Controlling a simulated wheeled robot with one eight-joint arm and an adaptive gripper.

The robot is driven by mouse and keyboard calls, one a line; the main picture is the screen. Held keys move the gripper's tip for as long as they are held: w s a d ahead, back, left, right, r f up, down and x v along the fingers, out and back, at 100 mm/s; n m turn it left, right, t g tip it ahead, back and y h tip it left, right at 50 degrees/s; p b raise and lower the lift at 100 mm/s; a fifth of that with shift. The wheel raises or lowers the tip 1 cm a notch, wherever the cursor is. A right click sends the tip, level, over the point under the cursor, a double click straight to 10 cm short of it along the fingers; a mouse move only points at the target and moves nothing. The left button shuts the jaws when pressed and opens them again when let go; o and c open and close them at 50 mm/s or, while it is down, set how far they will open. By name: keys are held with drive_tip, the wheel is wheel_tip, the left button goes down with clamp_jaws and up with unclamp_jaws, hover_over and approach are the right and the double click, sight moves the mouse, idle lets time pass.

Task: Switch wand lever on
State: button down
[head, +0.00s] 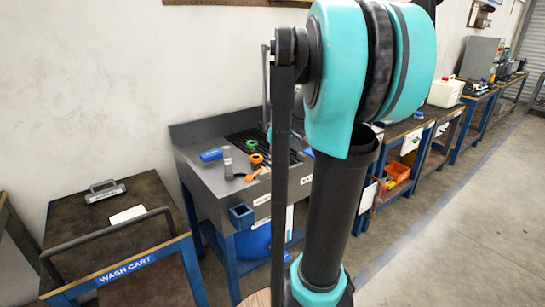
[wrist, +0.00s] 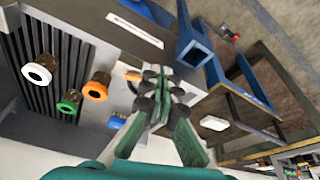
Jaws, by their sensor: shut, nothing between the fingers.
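My gripper (wrist: 157,76) is shut and empty in the wrist view, its fingertips over the grey bench (wrist: 115,42). In the head view my arm hides the gripper. A small orange part (wrist: 133,75) shows just left of the fingertips, partly covered by them; whether they touch it is unclear. An orange piece (head: 255,175) lies on the bench in the head view. I cannot tell for sure whether either is the wand lever, or which way a lever is set. A grey cylinder (head: 227,162) and a blue item (head: 212,155) are beside it.
Orange-ringed (wrist: 96,92), green-ringed (wrist: 69,104) and white-ringed (wrist: 37,74) round parts stand on the bench's slatted area. A blue square holder (head: 241,213) projects from the bench front, also in the wrist view (wrist: 197,52). The wash cart (head: 139,268) stands left. Floor is clear at right.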

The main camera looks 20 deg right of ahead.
sight(259, 171)
drive_tip(key=w+a+f, duration=0.2)
drive_tip(key=f, duration=0.1)
drive_tip(key=w+a+f, duration=0.1)
drive_tip(key=w+f, duration=0.1)
drive_tip(key=shift+w+a+f, duration=0.1)
drive_tip(key=shift+f, duration=0.05)
idle(0.3)
drive_tip(key=shift+w+a, duration=0.65)
drive_tip(key=shift+a, duration=0.05)
